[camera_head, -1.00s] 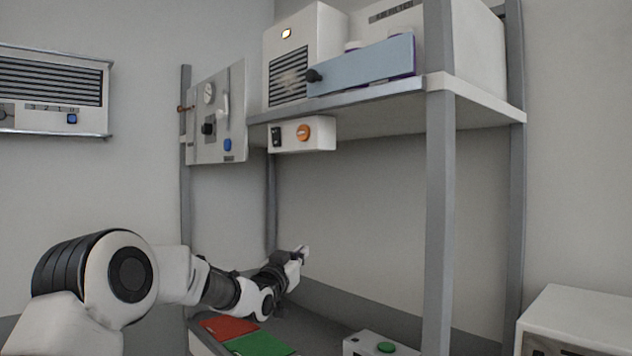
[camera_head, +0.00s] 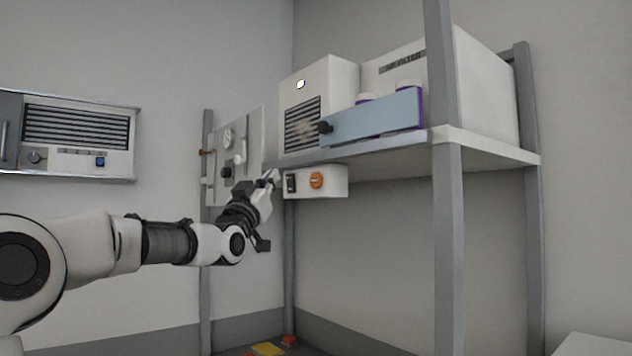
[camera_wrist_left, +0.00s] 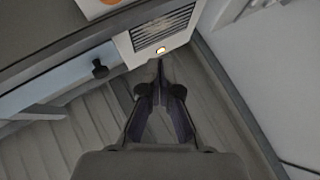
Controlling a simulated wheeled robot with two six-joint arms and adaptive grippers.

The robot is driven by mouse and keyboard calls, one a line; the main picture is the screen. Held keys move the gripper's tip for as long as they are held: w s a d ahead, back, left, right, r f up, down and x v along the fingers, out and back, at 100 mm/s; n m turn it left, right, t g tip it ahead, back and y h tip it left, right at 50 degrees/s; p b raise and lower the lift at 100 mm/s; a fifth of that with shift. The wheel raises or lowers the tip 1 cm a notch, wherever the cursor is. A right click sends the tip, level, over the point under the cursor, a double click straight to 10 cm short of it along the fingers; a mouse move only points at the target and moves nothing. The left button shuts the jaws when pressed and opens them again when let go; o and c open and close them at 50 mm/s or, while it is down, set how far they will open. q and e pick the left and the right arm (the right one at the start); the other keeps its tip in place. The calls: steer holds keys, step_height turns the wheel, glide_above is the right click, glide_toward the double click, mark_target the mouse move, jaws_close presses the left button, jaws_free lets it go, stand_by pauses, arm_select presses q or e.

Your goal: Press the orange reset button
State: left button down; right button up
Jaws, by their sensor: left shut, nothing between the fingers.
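The orange button (camera_head: 316,180) is round and sits on the front of a small white box (camera_head: 333,188) under the shelf, to the right of a black switch (camera_head: 291,183). In the wrist view, part of an orange round shape (camera_wrist_left: 111,1) shows at the top edge, cut off by the frame. My left gripper (camera_head: 272,178) is shut and empty. In the head view it appears just left of the white box; I cannot tell the exact depth gap. In the wrist view its fingers (camera_wrist_left: 160,90) point toward the grille unit. My right gripper is not in view.
The grey shelf (camera_head: 400,145) holds a white grille unit (camera_head: 345,75) and a blue panel with a black knob (camera_head: 325,127). A grey panel (camera_head: 255,150) with a gauge and lever stands behind my left gripper. A grey post (camera_head: 447,240) rises at the right.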

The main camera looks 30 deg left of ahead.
mark_target(316, 180)
arm_select(q)
steer(key=w+d+p, duration=0.3)
steer(key=w+p, duration=0.3)
steer(key=w, duration=0.2)
stand_by(1.4)
steer(key=shift+w+d, duration=0.25)
steer(key=shift+w, duration=0.15)
